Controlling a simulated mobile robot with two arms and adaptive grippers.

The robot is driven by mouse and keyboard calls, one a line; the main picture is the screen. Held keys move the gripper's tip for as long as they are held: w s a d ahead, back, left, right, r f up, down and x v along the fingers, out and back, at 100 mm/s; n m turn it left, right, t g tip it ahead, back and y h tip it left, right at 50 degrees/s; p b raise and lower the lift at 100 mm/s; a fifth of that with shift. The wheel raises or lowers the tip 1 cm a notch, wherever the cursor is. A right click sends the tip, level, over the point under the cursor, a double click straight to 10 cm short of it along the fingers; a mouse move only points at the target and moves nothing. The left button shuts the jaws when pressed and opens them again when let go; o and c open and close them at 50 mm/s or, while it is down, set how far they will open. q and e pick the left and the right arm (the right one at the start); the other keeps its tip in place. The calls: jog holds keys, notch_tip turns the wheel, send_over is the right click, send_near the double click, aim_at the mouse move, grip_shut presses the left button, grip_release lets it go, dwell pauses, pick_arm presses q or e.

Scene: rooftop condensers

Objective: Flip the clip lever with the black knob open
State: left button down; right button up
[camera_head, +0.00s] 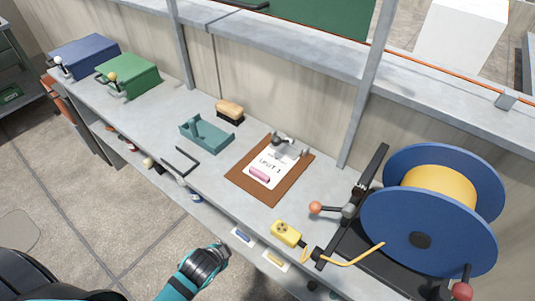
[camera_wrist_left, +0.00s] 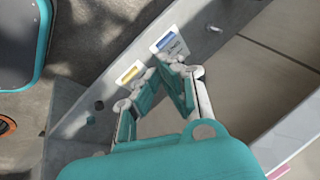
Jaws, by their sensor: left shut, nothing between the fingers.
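My left gripper (camera_head: 222,250) is shut and empty, low in front of the bench's front edge. In the left wrist view its fingers (camera_wrist_left: 163,78) point towards the bench front, close to the yellow and blue labels. A brown clipboard (camera_head: 246,186) lies on the bench, with a metal clip (camera_head: 289,145) at its far edge, well away from the gripper. The clip's knob is too small to tell its colour or whether the lever is open. My right gripper is not in view.
A blue cable reel (camera_head: 412,222) stands at the right, beside an orange-knobbed lever (camera_head: 316,208). A blue label (camera_head: 243,236) and yellow label (camera_head: 276,260) are on the front. Teal holder (camera_head: 205,145) and brush (camera_head: 229,109) are behind.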

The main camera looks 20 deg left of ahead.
pick_arm(q)
notch_tip(320, 180, up, 12)
jog(key=w+m+t, duration=0.1)
jog(key=m+t, duration=0.1)
jog(key=w+r+m+t, duration=0.1)
jog(key=w+m, duration=0.2)
jog(key=w+r+m+t, duration=0.2)
jog(key=m, duration=0.2)
jog(key=w+r+m+t, duration=0.1)
jog(key=w+r+m, duration=0.1)
jog(key=w+m, duration=0.1)
jog(key=shift+w+d+m+t+p, duration=0.1)
jog(key=shift+w+m+t+p, duration=0.3)
jog(key=shift+m, duration=0.2)
jog(key=w+d+r+m+t+h, duration=0.1)
jog(key=m, duration=0.3)
jog(key=w+d+r+m+t+h, duration=0.1)
jog(key=m, duration=0.4)
jog(key=w+d+r+m+h, duration=0.1)
jog(key=w+m, duration=0.1)
jog(key=m, duration=0.2)
jog(key=shift+d+m+t+h, duration=0.15)
jog(key=shift+m+t+h, duration=0.25)
jog(key=shift+w+d+m+h, duration=0.1)
jog(key=shift+d+m+h, duration=0.15)
jog(key=shift+m, duration=0.35)
jog(key=shift+d+m+h, duration=0.1)
jog(key=shift+m+h, duration=0.15)
jog(key=shift+m, duration=0.35)
jog(key=shift+w, duration=0.1)
